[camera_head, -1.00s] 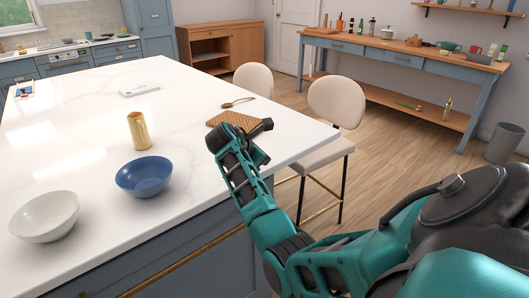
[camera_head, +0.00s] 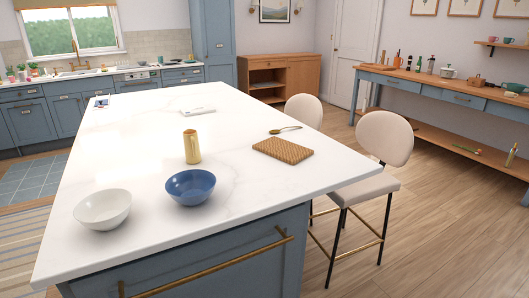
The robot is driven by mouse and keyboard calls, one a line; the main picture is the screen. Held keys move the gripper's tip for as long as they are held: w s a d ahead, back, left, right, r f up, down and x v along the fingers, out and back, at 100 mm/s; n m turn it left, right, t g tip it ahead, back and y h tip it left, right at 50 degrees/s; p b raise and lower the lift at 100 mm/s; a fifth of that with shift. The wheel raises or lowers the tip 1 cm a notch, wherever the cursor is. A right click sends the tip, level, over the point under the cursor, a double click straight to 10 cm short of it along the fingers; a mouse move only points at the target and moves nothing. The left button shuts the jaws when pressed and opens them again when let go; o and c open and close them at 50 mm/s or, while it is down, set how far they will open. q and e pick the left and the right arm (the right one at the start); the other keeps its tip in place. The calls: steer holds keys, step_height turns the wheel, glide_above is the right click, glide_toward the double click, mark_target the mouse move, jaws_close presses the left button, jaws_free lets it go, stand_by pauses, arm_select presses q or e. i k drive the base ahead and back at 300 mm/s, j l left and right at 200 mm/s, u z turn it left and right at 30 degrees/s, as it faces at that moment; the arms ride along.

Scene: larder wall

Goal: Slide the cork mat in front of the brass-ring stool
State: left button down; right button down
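The brown cork mat (camera_head: 283,150) lies flat on the white island top, near its right edge. The nearer stool (camera_head: 386,140) has a cream back and seat, dark legs and a brass ring (camera_head: 357,248) low between the legs. It stands at the right side of the island, to the right of the mat with a strip of bare top between. A second cream stool (camera_head: 304,110) stands farther back; its lower part is mostly hidden by the island. Neither of my grippers is in view.
A gold spoon (camera_head: 285,130) lies just behind the mat. The top between mat and front edge is clear.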

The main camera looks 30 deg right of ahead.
mark_target(290, 153)
steer(key=z, duration=1.4)
